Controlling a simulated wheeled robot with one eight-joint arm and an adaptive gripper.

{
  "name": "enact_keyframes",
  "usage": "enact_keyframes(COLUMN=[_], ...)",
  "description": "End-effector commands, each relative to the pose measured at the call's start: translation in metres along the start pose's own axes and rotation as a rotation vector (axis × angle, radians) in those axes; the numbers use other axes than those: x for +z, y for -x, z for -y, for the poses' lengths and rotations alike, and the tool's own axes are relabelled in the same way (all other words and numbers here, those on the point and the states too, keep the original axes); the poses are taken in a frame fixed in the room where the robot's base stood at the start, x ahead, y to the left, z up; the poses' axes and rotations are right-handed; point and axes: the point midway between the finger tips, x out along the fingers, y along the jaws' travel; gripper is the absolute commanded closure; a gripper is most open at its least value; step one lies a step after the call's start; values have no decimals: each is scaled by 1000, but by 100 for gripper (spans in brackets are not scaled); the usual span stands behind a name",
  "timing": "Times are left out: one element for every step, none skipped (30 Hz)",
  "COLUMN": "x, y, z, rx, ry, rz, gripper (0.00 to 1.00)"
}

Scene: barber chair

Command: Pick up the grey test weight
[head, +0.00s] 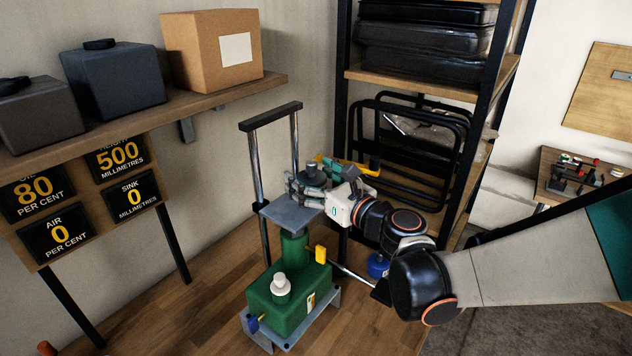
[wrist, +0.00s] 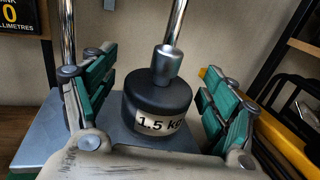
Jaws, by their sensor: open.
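The grey test weight (wrist: 157,105) is a dark grey cylinder with a lighter grey knob on top and a "1.5 kg" label. It stands upright on a flat grey metal plate (wrist: 30,135), which also shows in the head view (head: 282,218) above a green pump unit. My gripper (wrist: 148,78) is open, with one green-padded finger on each side of the weight and a visible gap on both sides. In the head view my gripper (head: 308,186) is over the plate, and its fingers partly hide the weight.
A metal frame with a dark crossbar (head: 270,116) rises behind the plate. The green pump (head: 290,290) stands below it. A shelf rack (head: 440,85) stands behind my arm. A wall shelf (head: 215,100) at left holds a cardboard box (head: 200,60) and dark blocks.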

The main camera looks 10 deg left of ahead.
Motion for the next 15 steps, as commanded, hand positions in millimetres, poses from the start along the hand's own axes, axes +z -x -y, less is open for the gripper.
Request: enact_keyframes(x=[0,0,0,0,0,0,0,0,0,0,0,0,1,1,1], y=[0,0,0,0,0,0,0,0,0,0,0,0,0,0,0], z=[0,0,0,0,0,0,0,0,0,0,0,0,0,0,0], rx=[0,0,0,0,0,0,0,0,0,0,0,0,0,0,0], ry=[0,0,0,0,0,0,0,0,0,0,0,0,-2,-2,-2], rz=[0,0,0,0,0,0,0,0,0,0,0,0,1,1,1], gripper=[28,35,44,51,58,67,74,80,90,96,100,100,100,100,100])
